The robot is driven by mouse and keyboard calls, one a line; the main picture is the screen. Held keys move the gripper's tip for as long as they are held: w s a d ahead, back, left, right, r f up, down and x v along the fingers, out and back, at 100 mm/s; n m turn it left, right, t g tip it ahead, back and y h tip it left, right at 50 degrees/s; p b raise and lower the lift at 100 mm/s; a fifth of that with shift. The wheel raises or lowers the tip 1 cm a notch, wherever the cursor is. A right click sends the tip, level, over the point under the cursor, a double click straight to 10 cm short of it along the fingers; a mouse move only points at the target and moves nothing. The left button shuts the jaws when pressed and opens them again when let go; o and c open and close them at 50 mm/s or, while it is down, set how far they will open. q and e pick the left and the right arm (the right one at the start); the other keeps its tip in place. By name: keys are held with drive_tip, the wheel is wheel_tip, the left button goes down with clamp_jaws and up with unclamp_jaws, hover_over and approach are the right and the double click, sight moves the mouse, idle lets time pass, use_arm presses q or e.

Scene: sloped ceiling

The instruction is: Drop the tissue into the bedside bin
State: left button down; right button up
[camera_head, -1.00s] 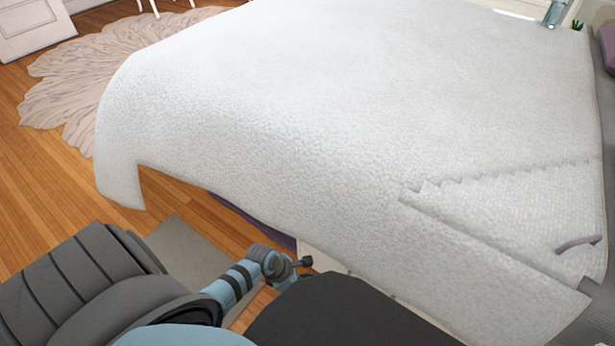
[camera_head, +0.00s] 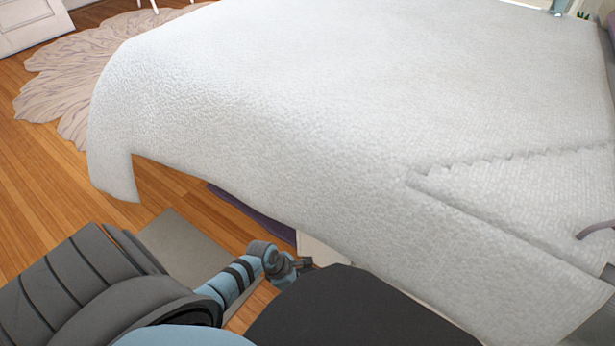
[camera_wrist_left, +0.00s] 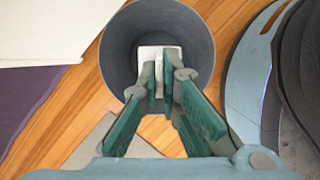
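A round grey bin (camera_wrist_left: 202,32) stands on the wooden floor in the left wrist view, its mouth towards the camera. A small white, squarish piece that looks like the tissue (camera_wrist_left: 160,52) shows within the bin's outline, just beyond my left fingertips. My left gripper (camera_wrist_left: 160,92) is over the bin, its green fingers close together with a narrow gap. I cannot tell whether they touch the tissue or it lies lower in the bin. In the head view my left gripper (camera_head: 304,263) is low beside the bed, and the bin and tissue are hidden.
A bed with a white cover (camera_head: 330,110) fills most of the head view, its edge close to my left arm. A pale rug (camera_head: 70,80) lies at the far left. Bare wooden floor (camera_head: 50,170) is free left of the bed.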

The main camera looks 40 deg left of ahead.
use_arm(q)
drive_tip(key=c, duration=1.7)
unclamp_jaws()
drive_tip(key=v, duration=1.2)
